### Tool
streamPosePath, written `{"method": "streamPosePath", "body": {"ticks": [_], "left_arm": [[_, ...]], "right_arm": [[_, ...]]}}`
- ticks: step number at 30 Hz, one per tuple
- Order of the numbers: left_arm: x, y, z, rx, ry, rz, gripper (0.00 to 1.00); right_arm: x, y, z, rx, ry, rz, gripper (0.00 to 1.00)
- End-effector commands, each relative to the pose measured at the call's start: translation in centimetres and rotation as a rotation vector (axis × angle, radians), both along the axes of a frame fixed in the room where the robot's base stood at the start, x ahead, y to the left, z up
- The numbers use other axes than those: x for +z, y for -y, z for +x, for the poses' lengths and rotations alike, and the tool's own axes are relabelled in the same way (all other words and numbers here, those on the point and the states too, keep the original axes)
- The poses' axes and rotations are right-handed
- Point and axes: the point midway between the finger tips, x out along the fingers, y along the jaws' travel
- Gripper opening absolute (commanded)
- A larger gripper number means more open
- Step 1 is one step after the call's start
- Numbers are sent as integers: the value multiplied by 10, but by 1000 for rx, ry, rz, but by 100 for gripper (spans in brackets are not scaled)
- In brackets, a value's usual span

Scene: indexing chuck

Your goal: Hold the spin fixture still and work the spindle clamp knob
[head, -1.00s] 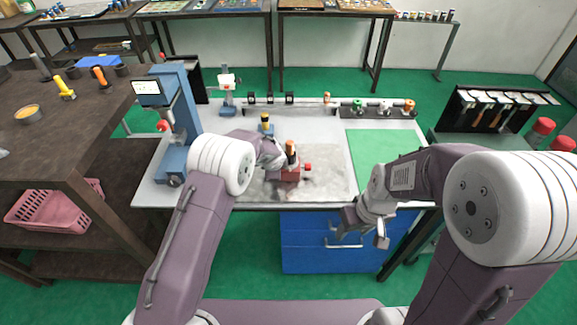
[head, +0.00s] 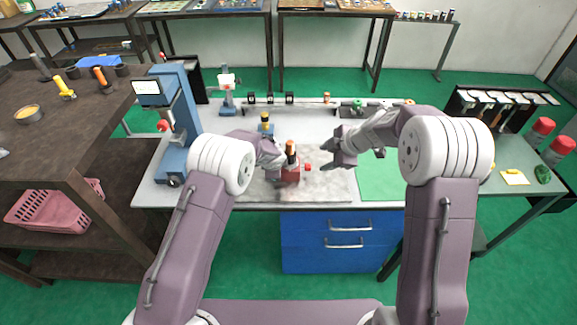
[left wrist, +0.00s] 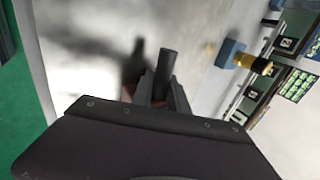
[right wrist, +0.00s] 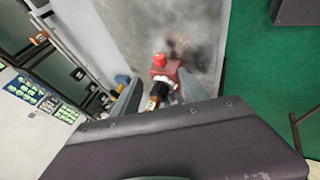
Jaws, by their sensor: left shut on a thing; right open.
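The spin fixture (head: 290,174) is a small dark red block on the grey worktop, with an upright orange-and-black top (head: 290,148). A red knob (head: 308,167) sticks out of its right side. In the right wrist view the fixture (right wrist: 175,72) and red knob (right wrist: 160,60) show beyond the fingers. My left gripper (head: 280,166) is at the fixture's left side, shut on it; in the left wrist view a dark upright cylinder (left wrist: 167,62) shows at the fingertips. My right gripper (head: 329,156) is open and empty, to the right of the knob and apart from it.
A blue press (head: 175,125) stands at the left of the worktop. A yellow-and-black piece (head: 265,120) stands behind the fixture. A rail with several small parts (head: 330,107) runs along the back. A green mat (head: 378,183) lies to the right.

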Motion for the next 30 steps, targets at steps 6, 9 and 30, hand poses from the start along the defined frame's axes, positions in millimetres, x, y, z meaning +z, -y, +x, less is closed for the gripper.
{"method": "streamPosePath", "body": {"ticks": [6,9,30], "left_arm": [[-1,0,-1,1,-2,1,0],[-1,0,-1,1,-2,1,0],[-1,0,0,1,-2,1,0]], "right_arm": [[-30,-13,15,1,-4,-1,52],[-45,-20,23,1,-4,-1,52],[-95,-41,50,-1,-1,-1,52]]}}
